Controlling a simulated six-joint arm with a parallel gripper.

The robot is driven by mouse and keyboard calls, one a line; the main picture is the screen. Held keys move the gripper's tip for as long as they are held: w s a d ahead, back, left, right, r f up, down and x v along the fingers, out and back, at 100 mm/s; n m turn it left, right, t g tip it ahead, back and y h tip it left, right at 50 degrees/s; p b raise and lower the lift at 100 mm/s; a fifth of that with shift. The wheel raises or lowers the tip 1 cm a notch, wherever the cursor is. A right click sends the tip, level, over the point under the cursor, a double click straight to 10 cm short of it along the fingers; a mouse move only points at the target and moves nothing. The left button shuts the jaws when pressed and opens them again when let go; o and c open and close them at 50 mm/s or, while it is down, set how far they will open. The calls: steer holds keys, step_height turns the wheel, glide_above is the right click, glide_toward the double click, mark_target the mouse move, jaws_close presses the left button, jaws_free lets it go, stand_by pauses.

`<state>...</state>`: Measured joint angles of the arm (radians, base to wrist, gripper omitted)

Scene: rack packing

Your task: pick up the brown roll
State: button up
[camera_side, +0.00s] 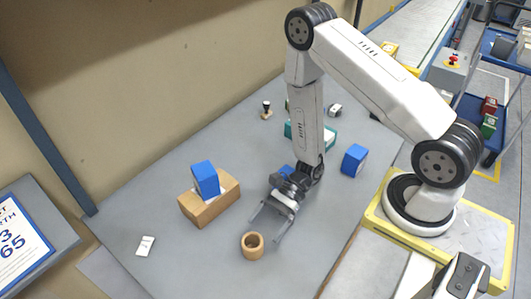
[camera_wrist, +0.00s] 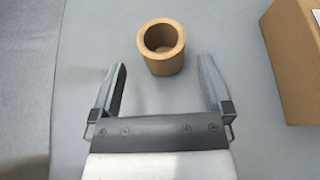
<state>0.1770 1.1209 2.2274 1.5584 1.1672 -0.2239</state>
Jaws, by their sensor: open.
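The brown roll (camera_side: 252,246) is a short hollow cylinder standing upright on the grey table, its open end up. In the wrist view the brown roll (camera_wrist: 162,48) is ahead of the fingertips, roughly centred between the two fingers. My gripper (camera_side: 265,226) is open and empty, its fingers pointing toward the roll from behind it. In the wrist view my gripper (camera_wrist: 161,70) shows both fingers spread wider than the roll. The fingers do not appear to touch the roll.
A cardboard box (camera_side: 208,204) with a blue box (camera_side: 205,179) on it stands left of my gripper; the cardboard box also shows in the wrist view (camera_wrist: 292,60). Another blue box (camera_side: 354,159) is to the right. A white card (camera_side: 145,245) lies at left.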

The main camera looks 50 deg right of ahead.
mark_target(253, 243)
steer(key=shift+a+f, duration=0.15)
steer(key=shift+a, duration=0.1)
steer(key=shift+x, duration=2.5)
steer(key=shift+w+f, duration=0.1)
steer(key=shift+w, duration=0.05)
steer(key=c, duration=1.1)
